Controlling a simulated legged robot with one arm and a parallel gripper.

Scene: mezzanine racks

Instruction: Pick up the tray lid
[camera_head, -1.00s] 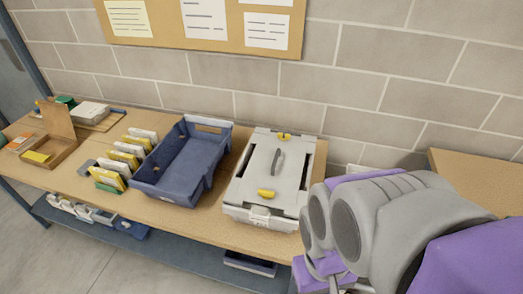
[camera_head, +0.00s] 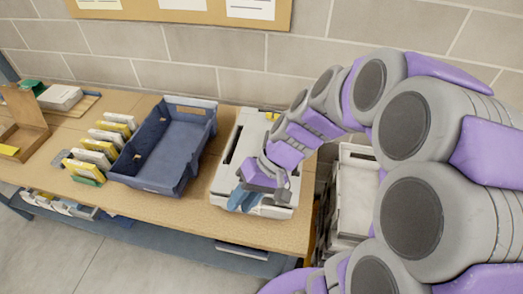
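The pale grey tray lid (camera_head: 236,143) lies on its tray near the right end of the wooden bench. A dark slot shows along its left side, and one yellow piece (camera_head: 271,116) shows at its back edge. My arm reaches in from the right and covers the right and middle of the lid, so the lid's handle is hidden. My gripper (camera_head: 245,199), with blue fingers, points down over the front part of the lid. I cannot tell whether the fingers touch the lid or how far apart they are.
An empty blue bin (camera_head: 170,146) stands just left of the tray. Several yellow and white boxes (camera_head: 96,153) stand in a row left of it. An open cardboard box (camera_head: 25,118) is further left. A white crate (camera_head: 352,205) stands beyond the bench's right end.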

